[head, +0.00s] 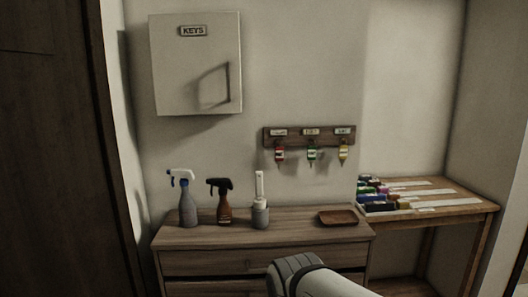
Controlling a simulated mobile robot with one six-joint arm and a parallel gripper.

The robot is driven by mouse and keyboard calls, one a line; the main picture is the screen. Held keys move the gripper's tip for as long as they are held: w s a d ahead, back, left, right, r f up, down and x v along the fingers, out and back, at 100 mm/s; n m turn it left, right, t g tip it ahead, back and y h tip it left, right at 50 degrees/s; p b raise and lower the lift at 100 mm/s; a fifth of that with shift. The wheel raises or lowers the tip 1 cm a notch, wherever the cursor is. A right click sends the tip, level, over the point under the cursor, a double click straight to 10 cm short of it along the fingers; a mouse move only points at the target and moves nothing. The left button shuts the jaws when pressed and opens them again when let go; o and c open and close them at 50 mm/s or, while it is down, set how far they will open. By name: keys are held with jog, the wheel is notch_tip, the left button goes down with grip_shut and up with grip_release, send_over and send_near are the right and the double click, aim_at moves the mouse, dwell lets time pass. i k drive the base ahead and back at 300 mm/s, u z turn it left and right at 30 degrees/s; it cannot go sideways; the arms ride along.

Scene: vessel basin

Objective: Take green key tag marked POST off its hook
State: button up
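The green key tag (312,154) hangs from the middle hook of a dark wooden key rack (357,137) on the back wall. A small pale label (311,131) sits above it; its lettering is too small to read for sure. A red tag (279,155) hangs to its left and a yellow tag (343,153) to its right, each apart from the green one. Part of my arm shows at the bottom centre, in front of the dresser and well below the rack. My gripper does not show in this view.
Below the rack, a wooden dresser (200,237) carries two spray bottles (187,205) (223,204), a grey pot with a white upright handle (260,214) and a brown tray (337,217). A KEYS cabinet (175,75) hangs left. A side table (470,198) holds small coloured items.

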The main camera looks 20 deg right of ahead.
aim_at(311, 150)
jog(key=i, duration=1)
